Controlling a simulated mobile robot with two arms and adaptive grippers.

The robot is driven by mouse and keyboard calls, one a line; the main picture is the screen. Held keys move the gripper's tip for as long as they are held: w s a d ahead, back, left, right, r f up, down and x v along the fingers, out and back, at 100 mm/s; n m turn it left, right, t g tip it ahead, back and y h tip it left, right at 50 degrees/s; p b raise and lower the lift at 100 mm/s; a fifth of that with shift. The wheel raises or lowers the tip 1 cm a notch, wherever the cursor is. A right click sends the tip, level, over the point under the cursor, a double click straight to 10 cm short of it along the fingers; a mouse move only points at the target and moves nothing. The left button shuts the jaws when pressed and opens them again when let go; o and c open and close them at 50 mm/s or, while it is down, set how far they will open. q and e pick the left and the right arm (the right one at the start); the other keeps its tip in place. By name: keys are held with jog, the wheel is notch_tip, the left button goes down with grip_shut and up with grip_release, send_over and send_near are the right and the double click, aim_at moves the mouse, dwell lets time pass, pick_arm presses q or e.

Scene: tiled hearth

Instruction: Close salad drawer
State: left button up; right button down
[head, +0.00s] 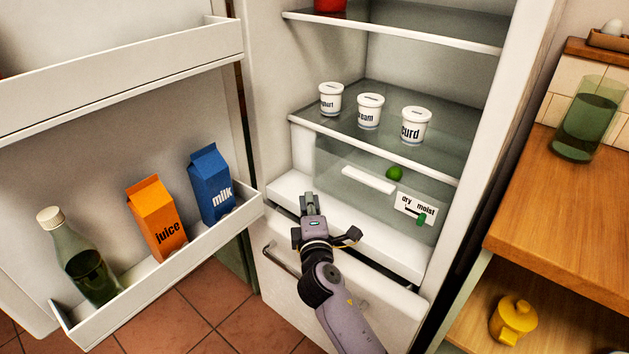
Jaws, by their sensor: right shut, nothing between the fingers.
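The salad drawer (335,161) is a clear box low in the open fridge, under the lowest glass shelf. A green round fruit (394,173) shows behind the clear front. My right gripper (312,200) is shut and empty, near the drawer's lower left, left of the handle. I cannot tell whether it touches the front. My left gripper is out of view.
White tubs (369,112) stand on the shelf above. The open fridge door at left holds a bottle (91,262), a juice carton (157,218) and a milk carton (210,186) in its rack (170,268). A wooden counter (560,215) with a green glass jar (590,118) stands right.

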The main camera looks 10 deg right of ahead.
aim_at(316, 168)
jog(key=w+d, duration=0.1)
jog(key=w, duration=0.1)
jog(key=w+d, duration=0.1)
jog(key=w, duration=0.1)
jog(key=w+d, duration=0.1)
jog(key=w, duration=0.1)
jog(key=shift+w+b, duration=0.3)
jog(key=shift+w, duration=0.05)
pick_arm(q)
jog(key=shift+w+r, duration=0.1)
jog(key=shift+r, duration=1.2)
pick_arm(e)
jog(key=shift+w+d, duration=0.3)
jog(key=shift+d, duration=0.1)
